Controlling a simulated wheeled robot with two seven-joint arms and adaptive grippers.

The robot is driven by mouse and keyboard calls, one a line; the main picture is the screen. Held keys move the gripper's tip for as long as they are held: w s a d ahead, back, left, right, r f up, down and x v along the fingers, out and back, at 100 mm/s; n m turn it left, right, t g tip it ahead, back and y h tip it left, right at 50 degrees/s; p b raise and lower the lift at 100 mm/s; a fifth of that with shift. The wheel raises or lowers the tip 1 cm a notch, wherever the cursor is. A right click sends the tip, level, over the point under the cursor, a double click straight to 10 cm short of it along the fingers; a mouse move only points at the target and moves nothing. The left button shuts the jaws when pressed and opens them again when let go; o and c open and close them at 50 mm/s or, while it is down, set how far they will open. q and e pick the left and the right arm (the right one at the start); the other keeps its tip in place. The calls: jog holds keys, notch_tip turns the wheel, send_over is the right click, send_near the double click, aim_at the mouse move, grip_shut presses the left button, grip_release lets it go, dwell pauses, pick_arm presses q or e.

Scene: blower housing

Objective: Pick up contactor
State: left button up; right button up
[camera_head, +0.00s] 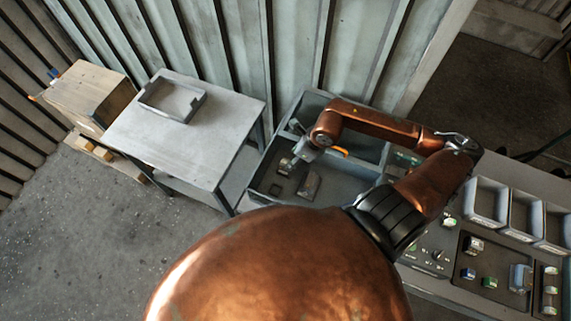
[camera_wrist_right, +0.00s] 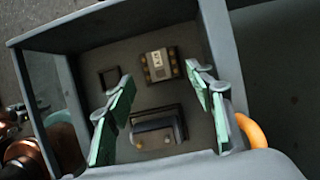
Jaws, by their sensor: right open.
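A small block with a pale label and brass-coloured terminals, which looks like the contactor (camera_wrist_right: 158,65), lies on the floor of a grey bin (camera_wrist_right: 75,37). In the head view the contactor (camera_head: 285,166) is close to my right gripper (camera_head: 303,151). In the wrist view my right gripper (camera_wrist_right: 161,112) is open, with its green-padded fingers spread above the bin and nothing between them. The contactor shows beyond the fingertips, apart from them. A dark part with a grey rounded top (camera_wrist_right: 157,130) lies between the fingers in the picture, lower down. My left gripper is not in view.
A small dark square part (camera_wrist_right: 108,76) lies in the same bin, whose walls stand close around. An orange curved object (camera_wrist_right: 251,131) is beside the bin wall. A grey table (camera_head: 190,130) with a tray (camera_head: 172,112) and a wooden box (camera_head: 90,93) stand left.

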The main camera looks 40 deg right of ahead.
jog(key=shift+p+x, duration=0.65)
jog(key=shift+x, duration=2)
jog(key=c, duration=0.8)
jog(key=shift+c, duration=0.2)
jog(key=shift+w+r, duration=0.1)
